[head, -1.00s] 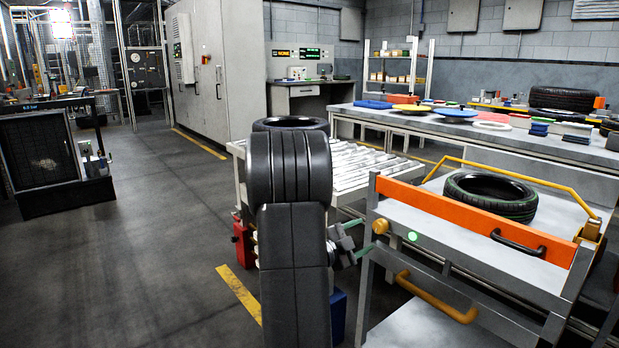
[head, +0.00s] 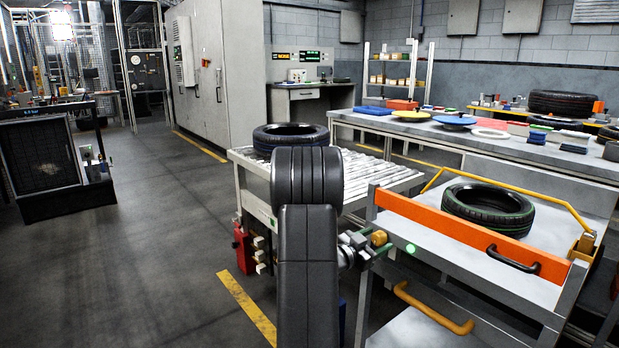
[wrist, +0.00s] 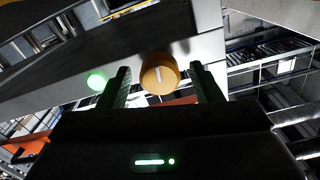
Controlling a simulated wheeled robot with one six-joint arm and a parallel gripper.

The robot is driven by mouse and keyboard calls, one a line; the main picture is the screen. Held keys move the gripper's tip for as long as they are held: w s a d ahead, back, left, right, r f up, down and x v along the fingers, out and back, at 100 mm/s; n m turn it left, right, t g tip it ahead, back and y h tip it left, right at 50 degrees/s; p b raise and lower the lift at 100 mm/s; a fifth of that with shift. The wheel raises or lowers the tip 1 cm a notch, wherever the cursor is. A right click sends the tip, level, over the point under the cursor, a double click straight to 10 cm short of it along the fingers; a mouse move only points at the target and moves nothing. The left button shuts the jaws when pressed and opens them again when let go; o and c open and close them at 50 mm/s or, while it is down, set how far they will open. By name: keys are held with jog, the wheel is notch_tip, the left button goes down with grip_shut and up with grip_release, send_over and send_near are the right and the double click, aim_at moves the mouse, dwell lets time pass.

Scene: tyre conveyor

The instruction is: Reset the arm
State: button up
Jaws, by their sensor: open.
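My gripper (head: 366,246) is at the near left corner of the cart, to the right of my black arm link, close to an orange-yellow knob (head: 379,238). In the wrist view my two dark fingers (wrist: 162,86) are apart, with nothing held between them. The knob (wrist: 159,73) shows in the gap between the fingers there; I cannot tell whether either finger touches it. A lit green button (head: 410,248) is right of the knob in the head view, and the green light (wrist: 96,81) is left of the fingers in the wrist view.
A tyre (head: 488,207) lies on the cart behind its orange bar (head: 470,238). Another tyre (head: 290,137) lies on the roller conveyor (head: 370,173) behind my arm. A long bench (head: 480,138) with coloured parts stands behind. The floor on the left is open.

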jog(key=n+p, duration=0.2)
jog(key=n, duration=0.2)
jog(key=shift+r+n+p, duration=0.1)
jog(key=shift+n+p, duration=0.2)
jog(key=shift+n, duration=0.1)
jog(key=v, duration=0.8)
jog(key=shift+p, duration=0.45)
jog(key=shift+a, duration=0.1)
